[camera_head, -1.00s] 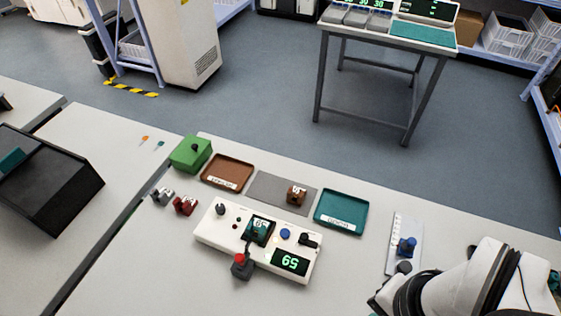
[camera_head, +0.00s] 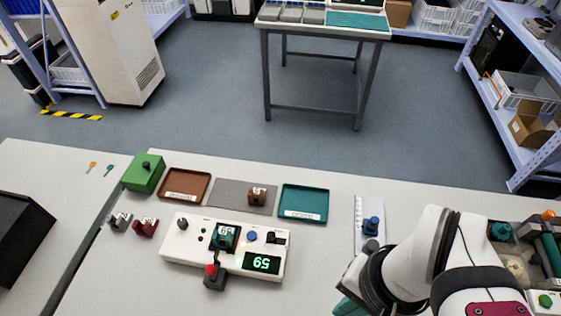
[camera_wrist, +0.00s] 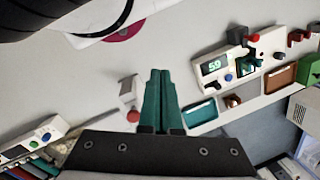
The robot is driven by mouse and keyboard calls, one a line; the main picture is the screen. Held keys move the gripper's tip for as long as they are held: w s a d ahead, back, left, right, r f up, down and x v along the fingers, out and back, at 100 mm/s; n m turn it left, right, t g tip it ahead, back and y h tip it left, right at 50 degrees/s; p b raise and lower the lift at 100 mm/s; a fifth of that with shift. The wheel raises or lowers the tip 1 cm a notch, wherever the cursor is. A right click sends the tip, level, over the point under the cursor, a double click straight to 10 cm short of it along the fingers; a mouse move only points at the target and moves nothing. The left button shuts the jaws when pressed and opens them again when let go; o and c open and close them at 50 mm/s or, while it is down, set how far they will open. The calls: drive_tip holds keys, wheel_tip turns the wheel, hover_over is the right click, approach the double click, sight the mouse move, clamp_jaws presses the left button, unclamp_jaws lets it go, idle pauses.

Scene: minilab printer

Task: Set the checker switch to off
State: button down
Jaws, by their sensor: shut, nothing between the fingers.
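The checker is a white box (camera_head: 190,262) on the bench, with a lit green display (camera_head: 262,263) reading 59 upside down. On its top are a black lever-like switch (camera_head: 277,238) at the right end, a blue button (camera_head: 252,236) and a dark knob (camera_head: 183,224) at the left end. I cannot tell from the pictures which control is the off switch or its setting. The checker shows in the wrist view (camera_wrist: 229,83) at right. My gripper (camera_wrist: 160,72) has teal fingers shut together, empty, left of the checker there and apart from it. In the head view the fingers are mostly hidden.
Behind the checker lie a brown tray (camera_head: 163,192), a grey mat (camera_head: 226,190) with a brown block and a teal tray (camera_head: 284,214). A red-topped joystick (camera_head: 214,281) stands at its front edge. A strip with a blue knob (camera_head: 371,227) is to the right.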

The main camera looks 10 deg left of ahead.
sight(272, 233)
drive_tip(key=c, duration=1.6)
unclamp_jaws()
